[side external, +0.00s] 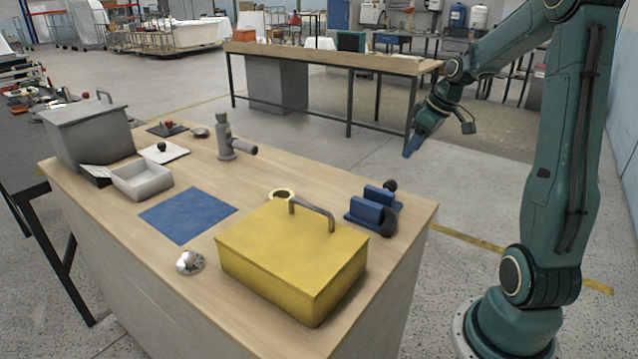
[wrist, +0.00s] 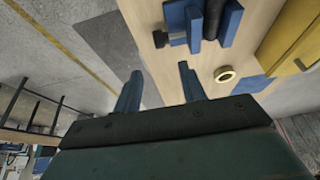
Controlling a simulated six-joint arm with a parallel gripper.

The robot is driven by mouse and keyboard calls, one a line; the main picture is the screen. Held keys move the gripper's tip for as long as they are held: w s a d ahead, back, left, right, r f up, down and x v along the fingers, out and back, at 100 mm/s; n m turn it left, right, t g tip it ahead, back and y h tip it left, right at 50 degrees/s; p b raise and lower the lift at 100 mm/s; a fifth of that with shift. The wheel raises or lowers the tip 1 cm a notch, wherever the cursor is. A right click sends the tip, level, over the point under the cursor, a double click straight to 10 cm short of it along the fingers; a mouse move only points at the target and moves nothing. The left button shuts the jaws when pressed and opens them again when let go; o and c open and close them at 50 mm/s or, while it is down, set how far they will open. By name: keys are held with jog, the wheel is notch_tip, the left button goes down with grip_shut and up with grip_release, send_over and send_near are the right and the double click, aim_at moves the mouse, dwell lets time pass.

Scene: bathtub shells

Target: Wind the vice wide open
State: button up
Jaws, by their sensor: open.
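The blue vice (side external: 372,208) stands near the right edge of the wooden bench top, with a dark round knob or handle at its end. Its two blue jaws look apart, with a dark part between them in the wrist view (wrist: 196,22). My gripper (side external: 411,150) is beyond the bench's right edge in the side view, apart from the vice. In the wrist view its two blue fingers (wrist: 160,82) are spread with nothing between them. The vice lies beyond the fingertips there.
A yellow box (side external: 290,262) with a handle stands beside the vice, with a tape-like ring (side external: 294,195) behind it. A blue mat (side external: 187,215), a grey pipe fitting (side external: 224,140), a white tray (side external: 142,183) and a grey box (side external: 90,135) are farther left. Open floor lies right of the bench.

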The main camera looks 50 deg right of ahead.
aim_at(392, 180)
jog(key=x, duration=1.3)
jog(key=c, duration=0.6)
jog(key=shift+d, duration=0.1)
jog(key=shift+c, duration=0.9)
